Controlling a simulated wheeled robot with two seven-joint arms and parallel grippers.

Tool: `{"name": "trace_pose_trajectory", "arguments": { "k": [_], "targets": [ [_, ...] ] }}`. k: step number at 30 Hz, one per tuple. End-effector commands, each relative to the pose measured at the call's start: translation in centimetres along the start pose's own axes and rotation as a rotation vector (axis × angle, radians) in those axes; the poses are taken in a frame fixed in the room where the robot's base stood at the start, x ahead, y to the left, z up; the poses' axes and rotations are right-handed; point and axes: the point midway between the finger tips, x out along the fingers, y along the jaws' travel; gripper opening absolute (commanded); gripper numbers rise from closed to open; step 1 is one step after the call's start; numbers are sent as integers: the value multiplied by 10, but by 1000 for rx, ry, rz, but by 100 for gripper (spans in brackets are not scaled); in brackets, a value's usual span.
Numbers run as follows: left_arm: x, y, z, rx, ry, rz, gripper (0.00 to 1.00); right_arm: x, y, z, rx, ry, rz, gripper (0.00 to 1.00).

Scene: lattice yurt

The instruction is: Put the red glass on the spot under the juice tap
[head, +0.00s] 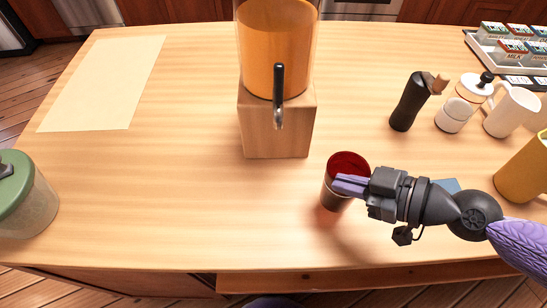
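The red glass (329,196) stands upright on the table, right of and nearer than the juice dispenser; its inside looks red and its outer wall dark. My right gripper (350,184) reaches in from the right, its purple fingers overlapping the glass near its rim. The fingers look close together, but I cannot tell whether they grip the glass. The juice dispenser holds orange juice (262,45) above a wooden block (276,130). Its black-handled tap (279,95) faces me. The tabletop below the tap, in front of the block, is bare. My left gripper is out of view.
A dark mill (408,102), a glass-and-white jar (457,108), a white mug (512,112) and a yellow vessel (525,168) stand at right. A blue flat item (446,185) lies partly behind my gripper. A green-lidded jar (25,205) stands left; a pale mat (105,82) lies back left.

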Motion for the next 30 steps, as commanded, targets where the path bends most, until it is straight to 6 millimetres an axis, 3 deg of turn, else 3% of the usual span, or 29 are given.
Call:
{"name": "trace_pose_trajectory", "arguments": {
  "k": [1,10,15,18,24,30],
  "targets": [
    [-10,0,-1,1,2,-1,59,5,1,-11,-6,8,0,0],
    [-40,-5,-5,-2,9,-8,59,69,0,-39,-2,7,-6,0],
    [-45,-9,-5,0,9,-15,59,108,1,-50,-2,2,-5,0],
    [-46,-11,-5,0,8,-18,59,120,1,-54,-3,-1,-5,0],
    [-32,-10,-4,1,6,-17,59,136,-1,-23,-1,-6,-5,0],
    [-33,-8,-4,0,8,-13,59,137,-1,-22,-4,-3,-5,0]
  ]
}}
